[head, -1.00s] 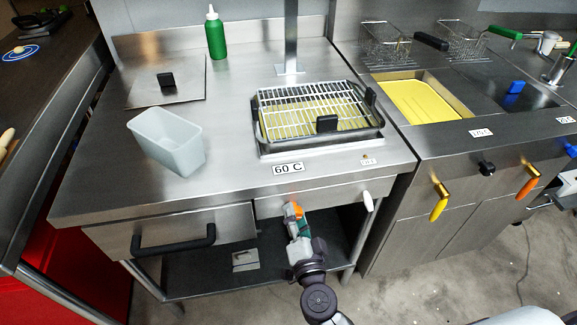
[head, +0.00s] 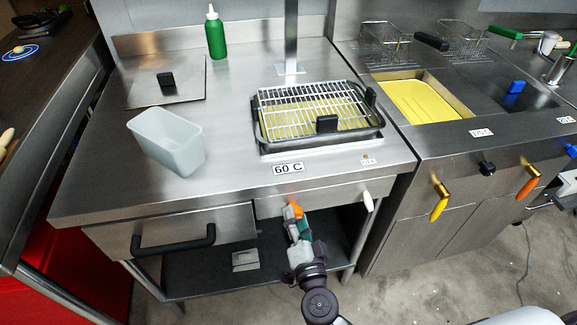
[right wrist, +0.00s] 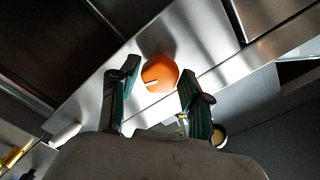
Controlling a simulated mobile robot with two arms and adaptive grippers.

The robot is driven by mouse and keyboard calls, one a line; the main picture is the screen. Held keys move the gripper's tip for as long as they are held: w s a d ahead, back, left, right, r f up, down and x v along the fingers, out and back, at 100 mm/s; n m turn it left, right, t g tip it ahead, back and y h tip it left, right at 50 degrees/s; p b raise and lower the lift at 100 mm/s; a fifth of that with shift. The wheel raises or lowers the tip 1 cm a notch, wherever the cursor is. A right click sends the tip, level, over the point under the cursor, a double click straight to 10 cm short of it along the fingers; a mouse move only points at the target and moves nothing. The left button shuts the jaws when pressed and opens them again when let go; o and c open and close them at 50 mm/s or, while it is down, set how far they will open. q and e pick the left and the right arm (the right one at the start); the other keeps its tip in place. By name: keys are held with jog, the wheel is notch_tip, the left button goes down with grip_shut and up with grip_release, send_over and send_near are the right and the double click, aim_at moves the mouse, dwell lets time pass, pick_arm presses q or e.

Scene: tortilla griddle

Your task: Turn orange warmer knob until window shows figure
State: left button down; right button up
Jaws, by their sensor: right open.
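The orange warmer knob (head: 297,209) is on the front panel of the steel counter, below the label window. In the right wrist view the round orange knob (right wrist: 160,73) carries a white mark pointing to the left. The window (head: 288,168) reads "60 C". My right gripper (head: 295,222) is just in front of the knob. In the right wrist view its fingers (right wrist: 155,88) are open, one on each side of the knob, with gaps showing. I cannot tell whether the tips touch it. My left gripper is not in view.
A white lever knob (head: 368,201) sits right of the orange one, and a drawer with a black handle (head: 173,242) is at left. A wire-rack pan (head: 318,112) stands on the counter above. Yellow (head: 439,206) and orange (head: 528,182) levers are on the fryer at right.

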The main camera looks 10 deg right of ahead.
jog(key=s, duration=0.5)
jog(key=shift+s, duration=0.15)
jog(key=o, duration=0.3)
dwell(0.3)
jog(key=shift+s+b, duration=0.35)
jog(key=shift+s, duration=2.65)
